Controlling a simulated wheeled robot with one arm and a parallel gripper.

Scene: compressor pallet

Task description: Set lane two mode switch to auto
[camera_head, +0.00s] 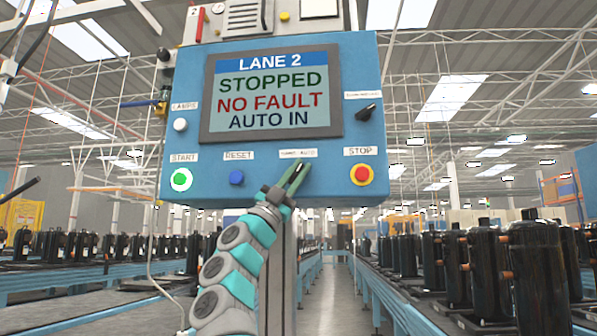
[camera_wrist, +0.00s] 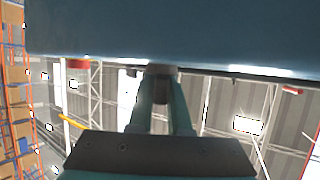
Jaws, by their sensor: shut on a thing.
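The blue lane 2 control panel (camera_head: 350,80) hangs ahead of me. Its screen (camera_head: 270,90) reads LANE 2, STOPPED, NO FAULT, AUTO IN. The mode switch sits under the small label (camera_head: 297,153) between RESET and STOP, mostly hidden by my fingers. My gripper (camera_head: 297,176) is at that spot, its teal fingers closed on the dark switch knob. The wrist view shows the fingers (camera_wrist: 160,98) reaching up to the panel's blue face (camera_wrist: 170,30) with the dark knob (camera_wrist: 161,71) between their tips. I cannot tell which way the knob points.
The panel also bears a green START button (camera_head: 181,180), a blue RESET button (camera_head: 237,177), a red STOP button (camera_head: 361,175), a white lamp button (camera_head: 180,125) and a black selector (camera_head: 369,112). Rows of black compressors (camera_head: 480,260) stand on conveyors both sides of a clear aisle.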

